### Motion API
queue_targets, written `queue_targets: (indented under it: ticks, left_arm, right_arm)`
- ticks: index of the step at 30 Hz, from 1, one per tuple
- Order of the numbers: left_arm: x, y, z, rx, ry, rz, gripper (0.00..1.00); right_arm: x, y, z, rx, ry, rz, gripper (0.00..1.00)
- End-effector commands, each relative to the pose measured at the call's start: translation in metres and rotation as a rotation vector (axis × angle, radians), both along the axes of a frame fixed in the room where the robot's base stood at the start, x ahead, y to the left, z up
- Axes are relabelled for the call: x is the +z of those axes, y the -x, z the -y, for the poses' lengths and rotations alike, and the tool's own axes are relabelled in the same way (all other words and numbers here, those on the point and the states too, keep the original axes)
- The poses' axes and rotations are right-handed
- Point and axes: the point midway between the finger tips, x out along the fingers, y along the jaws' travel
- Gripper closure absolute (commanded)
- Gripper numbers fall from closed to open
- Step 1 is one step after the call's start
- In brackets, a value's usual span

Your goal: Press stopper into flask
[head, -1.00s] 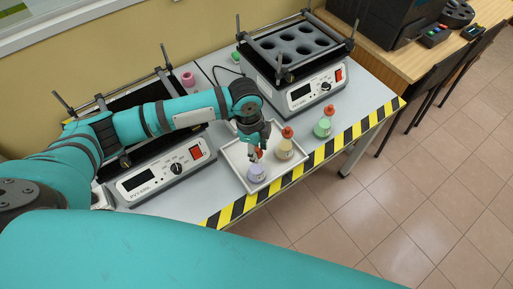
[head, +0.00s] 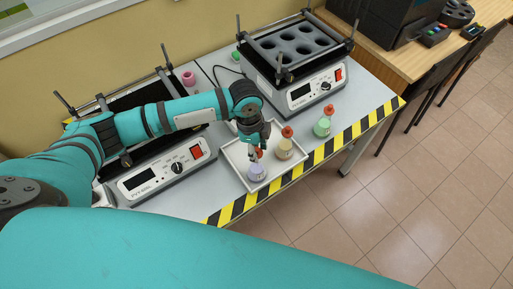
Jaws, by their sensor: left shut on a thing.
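My left gripper (head: 256,153) points down over the white tray and is shut on a red stopper (head: 259,154). Right below it, a small flask with lilac contents (head: 257,173) stands at the tray's front left. The stopper is above the flask's mouth; whether the two touch is too small to tell. A flask with yellow contents (head: 285,149) stands in the tray to the right with a red stopper (head: 287,132) on top. A flask with green contents (head: 322,128) stands on the table outside the tray, also with a red stopper (head: 326,111). My right gripper is not in view.
The white tray (head: 279,183) lies near the table's front edge, marked with yellow-black tape (head: 318,157). One shaker (head: 167,170) stands to the left, another (head: 313,90) behind to the right. A pink ring-like object (head: 188,78) is at the back.

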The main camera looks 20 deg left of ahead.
Motion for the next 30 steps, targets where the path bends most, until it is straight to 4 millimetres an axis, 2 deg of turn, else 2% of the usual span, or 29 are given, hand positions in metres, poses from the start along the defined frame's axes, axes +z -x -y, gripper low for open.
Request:
queue_targets:
  ticks: [28, 29, 30]
  left_arm:
    - [-0.0007, 0.0003, 0.0003, 0.000, 0.000, 0.000, 0.77]
    - [-0.0007, 0.0003, 0.0003, 0.000, 0.000, 0.000, 0.61]
    - [-0.0006, 0.0003, 0.0003, 0.000, 0.000, 0.000, 0.56]
  right_arm:
    - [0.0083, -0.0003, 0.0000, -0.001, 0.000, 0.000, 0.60]
    - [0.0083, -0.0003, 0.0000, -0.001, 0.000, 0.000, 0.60]
    - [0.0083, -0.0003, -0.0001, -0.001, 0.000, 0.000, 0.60]
